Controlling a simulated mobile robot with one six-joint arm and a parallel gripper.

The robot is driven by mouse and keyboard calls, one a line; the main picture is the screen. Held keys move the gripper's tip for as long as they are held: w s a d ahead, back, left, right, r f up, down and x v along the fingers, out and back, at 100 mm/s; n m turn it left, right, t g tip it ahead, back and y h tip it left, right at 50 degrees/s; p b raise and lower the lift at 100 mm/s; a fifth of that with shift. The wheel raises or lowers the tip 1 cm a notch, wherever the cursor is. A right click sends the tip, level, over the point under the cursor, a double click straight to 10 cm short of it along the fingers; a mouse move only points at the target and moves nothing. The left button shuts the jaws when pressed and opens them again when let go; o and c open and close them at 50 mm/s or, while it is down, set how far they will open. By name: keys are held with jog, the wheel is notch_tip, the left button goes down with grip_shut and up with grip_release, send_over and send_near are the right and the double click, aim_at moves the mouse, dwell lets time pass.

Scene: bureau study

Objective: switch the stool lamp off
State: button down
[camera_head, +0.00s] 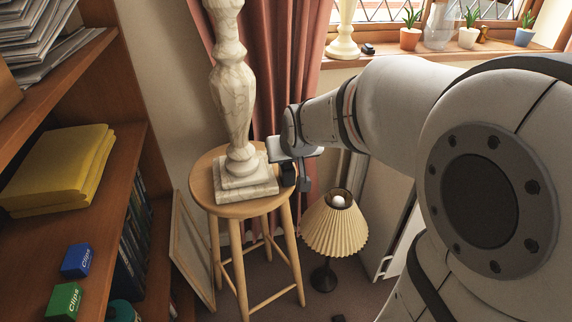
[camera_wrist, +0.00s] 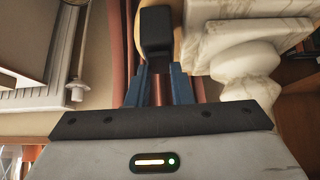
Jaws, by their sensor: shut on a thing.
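The stool lamp (camera_head: 234,95) has a turned, pale marble column on a stepped square base. It stands upright on the round wooden stool (camera_head: 203,176); its top is out of view, so I cannot see whether it is lit. My gripper (camera_head: 297,178) is at the stool's right edge, beside the lamp base. In the wrist view, its blue fingers (camera_wrist: 159,72) are shut on a small black block (camera_wrist: 155,30), which looks like a switch box. The marble base (camera_wrist: 245,60) is just right of the block there. Any cord is hidden.
A lamp with a pleated shade (camera_head: 336,222) stands on the floor right of the stool. A bookshelf (camera_head: 150,185) is at left, and a red curtain (camera_head: 270,70) hangs behind.

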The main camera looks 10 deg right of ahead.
dwell(0.4)
jog(key=c, duration=1.3)
grip_release()
jog(key=shift+p+v, duration=1)
jog(key=shift+v, duration=2.95)
jog(key=shift+s, duration=0.1)
jog(key=s+r+g+p, duration=0.1)
jog(key=s+r+p, duration=0.3)
jog(key=p, duration=0.3)
jog(key=s+r+g+p, duration=0.2)
jog(key=s+r+p, duration=0.3)
jog(key=s+p, duration=0.1)
jog(key=s+r+g+p, duration=0.2)
jog(key=s+r+p, duration=0.2)
jog(key=p, duration=0.3)
jog(key=shift+s+r+p, duration=0.35)
jog(key=shift+s+r, duration=0.05)
jog(key=shift+s, duration=0.25)
